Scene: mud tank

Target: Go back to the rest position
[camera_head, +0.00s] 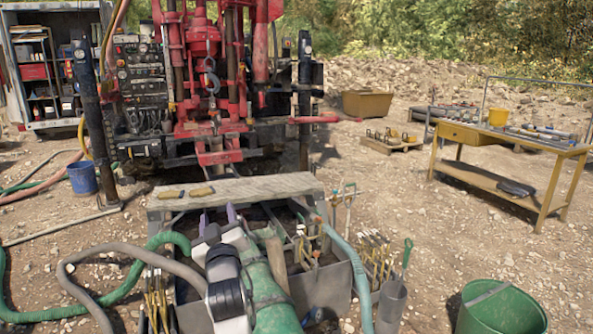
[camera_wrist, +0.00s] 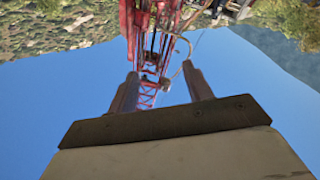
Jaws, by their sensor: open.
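My gripper (camera_head: 217,215) shows in the head view over the grey mud tank (camera_head: 325,288), just in front of the plank across its top. Its two purplish fingers point away from me and stand apart. In the wrist view my gripper (camera_wrist: 159,72) is open, with nothing between the fingers. Behind them are blue sky and the red drill mast (camera_wrist: 149,92). My arm hides part of the tank's inside.
A grey plank (camera_head: 240,192) with two pairs of gloves lies across the tank. Hoses (camera_head: 130,268) run at the left. A green bucket (camera_head: 500,310) stands at front right. A yellow workbench (camera_head: 470,138) stands at right. The red drill rig (camera_head: 205,70) stands behind.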

